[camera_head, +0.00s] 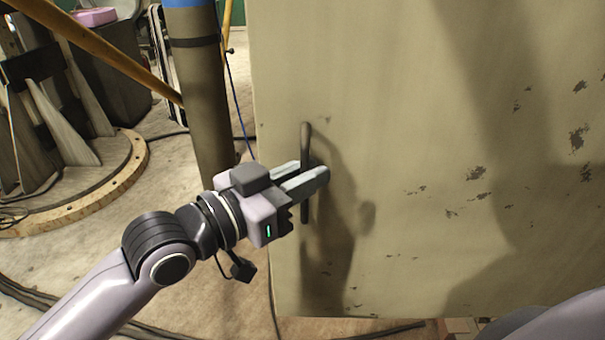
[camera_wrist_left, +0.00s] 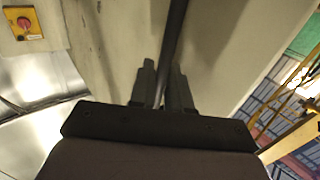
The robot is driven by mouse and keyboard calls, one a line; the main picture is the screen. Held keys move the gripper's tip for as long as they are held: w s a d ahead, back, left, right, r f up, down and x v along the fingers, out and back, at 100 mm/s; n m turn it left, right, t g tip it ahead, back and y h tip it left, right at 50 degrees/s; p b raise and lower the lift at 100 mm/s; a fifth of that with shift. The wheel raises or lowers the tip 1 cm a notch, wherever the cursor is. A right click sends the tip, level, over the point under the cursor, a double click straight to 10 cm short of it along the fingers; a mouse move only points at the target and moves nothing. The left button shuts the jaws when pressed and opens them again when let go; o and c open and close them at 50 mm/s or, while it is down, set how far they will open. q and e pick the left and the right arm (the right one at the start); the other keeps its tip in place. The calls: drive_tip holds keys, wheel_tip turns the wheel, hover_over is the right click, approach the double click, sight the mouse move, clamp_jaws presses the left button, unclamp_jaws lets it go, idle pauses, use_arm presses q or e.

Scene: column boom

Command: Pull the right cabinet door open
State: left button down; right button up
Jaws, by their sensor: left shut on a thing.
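The cabinet door (camera_head: 420,130) is a large beige panel with chipped paint, filling the right half of the head view. A dark vertical bar handle (camera_head: 306,138) stands near its left edge. My left gripper (camera_head: 307,178) reaches in from the left with its fingers on both sides of the handle, shut on it. In the left wrist view the handle (camera_wrist_left: 175,40) runs down between the two fingers (camera_wrist_left: 165,90). The right gripper is not in view. Whether the door stands ajar cannot be told from these frames.
A dark upright post (camera_head: 201,90) with a blue band stands left of the door. A yellow pole (camera_head: 110,60) slants at the upper left. A round wooden base (camera_head: 125,165) and cables lie on the floor. The wrist view shows a red button on a yellow plate (camera_wrist_left: 22,23).

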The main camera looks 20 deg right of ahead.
use_arm(q)
drive_tip(key=shift+s, duration=0.1)
idle(0.3)
drive_tip(key=c, duration=1.3)
unclamp_jaws()
drive_tip(key=shift+o, duration=0.2)
drive_tip(key=shift+a, duration=0.1)
drive_tip(key=b+v, duration=0.1)
drive_tip(key=v, duration=0.6)
drive_tip(key=shift+f, duration=0.1)
